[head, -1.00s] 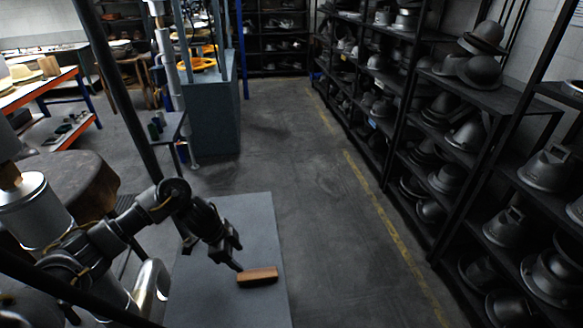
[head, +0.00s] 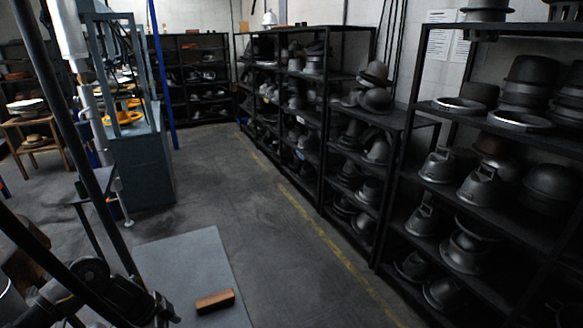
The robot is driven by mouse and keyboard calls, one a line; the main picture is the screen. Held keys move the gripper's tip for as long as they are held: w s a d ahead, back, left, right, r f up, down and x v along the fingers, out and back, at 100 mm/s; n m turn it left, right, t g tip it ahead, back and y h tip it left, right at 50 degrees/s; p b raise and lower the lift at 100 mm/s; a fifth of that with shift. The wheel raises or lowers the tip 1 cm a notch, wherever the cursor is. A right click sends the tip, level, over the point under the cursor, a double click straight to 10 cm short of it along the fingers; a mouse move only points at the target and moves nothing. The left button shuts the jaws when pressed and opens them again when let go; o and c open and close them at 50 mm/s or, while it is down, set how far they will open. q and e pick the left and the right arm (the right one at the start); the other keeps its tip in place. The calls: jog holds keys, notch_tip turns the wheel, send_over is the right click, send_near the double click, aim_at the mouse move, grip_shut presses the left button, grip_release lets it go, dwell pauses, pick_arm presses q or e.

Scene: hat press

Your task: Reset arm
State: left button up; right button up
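My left arm comes in at the lower left. Its dark gripper (head: 166,309) is at the bottom edge, partly cut off, and I cannot make out whether its fingers are open or shut. My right gripper is out of view.
Tall black shelves (head: 395,215) full of dark metal hat moulds line the right side. A grey-blue machine cabinet (head: 143,165) stands at the left, with a dark slanted post (head: 85,150) nearer. The floor (head: 235,215) between is clear.

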pick_arm(q)
jog(key=s+d+f+n+t+h, duration=0.1)
jog(key=s+d+t, duration=0.15)
jog(key=d, duration=0.45)
jog(key=s+d+f+n+t, duration=0.1)
jog(key=s+d+f+t, duration=0.15)
jog(key=d, duration=0.45)
jog(key=s+a+n+g+y, duration=0.2)
jog(key=s+a+n, duration=0.2)
jog(key=s, duration=0.7)
jog(key=s+a+n+g+y, duration=0.1)
jog(key=s+a+n+y, duration=0.3)
jog(key=s, duration=0.6)
notch_tip(320, 180, down, 30)
jog(key=s+g+h+b, duration=0.1)
jog(key=g+b, duration=0.1)
jog(key=b, duration=0.2)
jog(key=s+a+f+g+b, duration=0.1)
jog(key=s+a+f+b, duration=0.1)
jog(key=s+f, duration=1.5)
jog(key=shift+a+f+b, duration=0.4)
jog(key=shift+a+f, duration=0.3)
jog(key=shift+f, duration=0.25)
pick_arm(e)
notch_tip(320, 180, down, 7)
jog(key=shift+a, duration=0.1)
